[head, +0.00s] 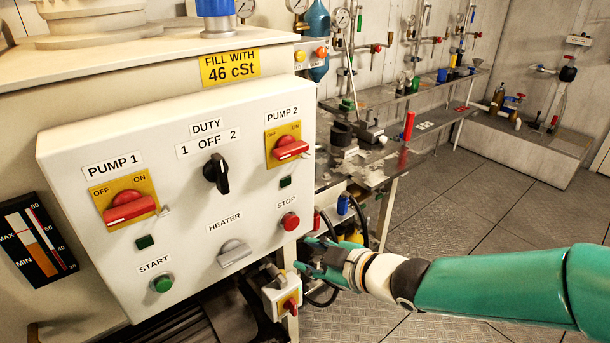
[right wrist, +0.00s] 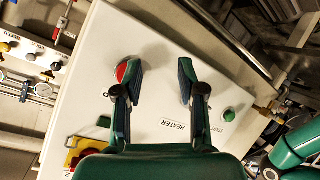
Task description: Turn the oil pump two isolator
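The pump 2 isolator (head: 290,148) is a red handle on a yellow plate at the upper right of the white control panel (head: 190,255). Its handle lies nearly crosswise, its right end slightly raised. My right gripper (head: 312,262) is low at the panel's right edge, below the stop button and apart from the isolator; its fingertips are partly hard to make out. In the right wrist view the right gripper (right wrist: 158,80) is open, with bare panel between its fingers. The isolator (right wrist: 80,150) shows there at lower left, partly hidden by the gripper body.
The red stop button (head: 290,221) is near the right gripper, behind its left finger in the wrist view. A pump 1 isolator (head: 130,207), black duty switch (head: 216,174) and grey heater knob (head: 234,252) share the panel. A small isolator box (head: 282,297) sits below. Open floor (head: 470,225) lies right.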

